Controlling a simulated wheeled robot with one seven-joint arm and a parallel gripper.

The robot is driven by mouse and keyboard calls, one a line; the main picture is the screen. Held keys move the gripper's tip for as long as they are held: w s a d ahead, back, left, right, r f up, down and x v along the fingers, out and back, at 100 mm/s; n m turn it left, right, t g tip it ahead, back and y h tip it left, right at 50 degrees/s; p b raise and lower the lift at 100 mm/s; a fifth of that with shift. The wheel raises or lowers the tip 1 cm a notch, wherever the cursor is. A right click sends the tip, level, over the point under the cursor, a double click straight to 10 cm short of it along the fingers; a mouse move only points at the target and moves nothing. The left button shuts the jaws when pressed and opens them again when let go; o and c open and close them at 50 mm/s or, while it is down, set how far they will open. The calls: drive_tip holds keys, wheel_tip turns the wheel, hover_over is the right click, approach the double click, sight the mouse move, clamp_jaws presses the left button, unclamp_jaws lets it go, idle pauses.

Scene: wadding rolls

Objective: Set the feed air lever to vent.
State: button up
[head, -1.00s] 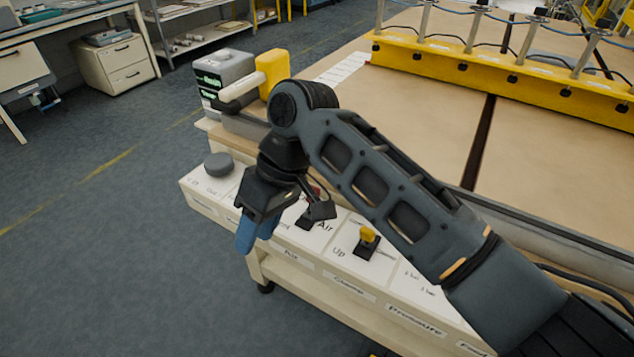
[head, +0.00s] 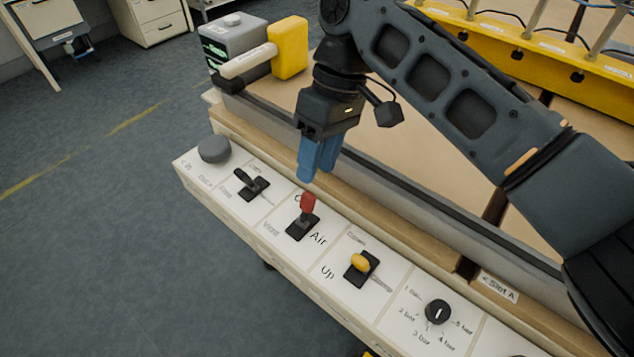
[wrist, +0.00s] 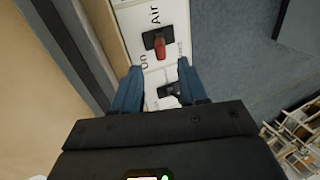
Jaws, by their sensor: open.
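The feed air lever has a red handle (head: 308,203) on a black base in the panel section marked Air. In the head view the handle stands up from the base, leaning a little towards the back edge. A Vent label is at the front-left of the base. My gripper (head: 310,172) hangs fingers-down just behind and above the red handle, apparently apart from it. In the wrist view its blue fingers are spread (wrist: 158,75) with nothing between them, and the red handle (wrist: 161,50) lies beyond the fingertips, beside the On label.
A black lever (head: 252,185) and grey round button (head: 214,149) are left of the red lever. A yellow lever (head: 361,264) and black pressure knob (head: 437,312) are right. A raised ledge runs behind the panel. A yellow block (head: 289,48) stands behind.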

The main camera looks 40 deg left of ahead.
sight(310, 194)
drive_tip(key=shift+x, duration=3.5)
clamp_jaws()
